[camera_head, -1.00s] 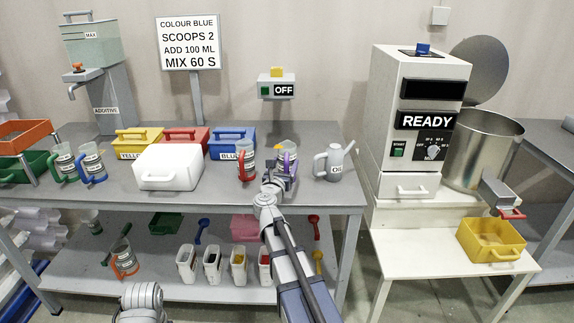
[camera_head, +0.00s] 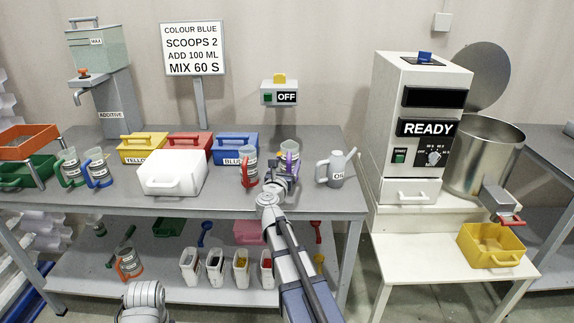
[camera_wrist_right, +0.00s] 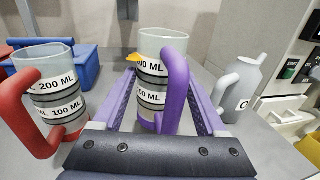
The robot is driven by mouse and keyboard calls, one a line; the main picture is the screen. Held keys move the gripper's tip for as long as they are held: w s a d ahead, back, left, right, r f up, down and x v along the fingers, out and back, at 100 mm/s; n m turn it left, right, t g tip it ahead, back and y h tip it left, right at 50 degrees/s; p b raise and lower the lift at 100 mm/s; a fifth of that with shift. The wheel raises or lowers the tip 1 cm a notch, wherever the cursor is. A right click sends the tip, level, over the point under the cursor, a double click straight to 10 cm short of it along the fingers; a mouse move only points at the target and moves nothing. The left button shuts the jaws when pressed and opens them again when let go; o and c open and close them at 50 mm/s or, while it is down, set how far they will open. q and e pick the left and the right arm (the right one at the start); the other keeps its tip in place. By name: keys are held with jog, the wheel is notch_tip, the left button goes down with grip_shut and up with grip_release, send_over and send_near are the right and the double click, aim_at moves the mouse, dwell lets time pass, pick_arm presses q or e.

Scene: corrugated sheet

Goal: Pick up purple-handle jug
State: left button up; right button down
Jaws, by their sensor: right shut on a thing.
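The purple-handle jug (camera_head: 291,152), clear with grey bands, stands upright near the front of the grey table in the head view. My right gripper (camera_head: 283,174) reaches it from the front and is shut on it. In the right wrist view, the purple handle (camera_wrist_right: 176,85) faces me, with the purple-sided fingers on both sides of the jug. The jug's base is partly hidden, so I cannot tell whether it touches the table. My left gripper is out of view; only part of my left arm shows at the bottom.
A red-handled jug (camera_head: 249,166) stands close on the left, also in the right wrist view (camera_wrist_right: 55,95). A grey oil can (camera_head: 337,168) stands on the right. The white bin (camera_head: 172,175) and blue bin (camera_head: 234,146) are further left. A lower shelf (camera_head: 160,278) holds containers.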

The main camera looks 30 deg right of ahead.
aim_at(287, 154)
jog(key=shift+r+p, duration=3.35)
jog(key=shift+r, duration=0.3)
notch_tip(287, 154, up, 11)
jog(key=p, duration=1.1)
jog(key=shift+r, duration=0.2)
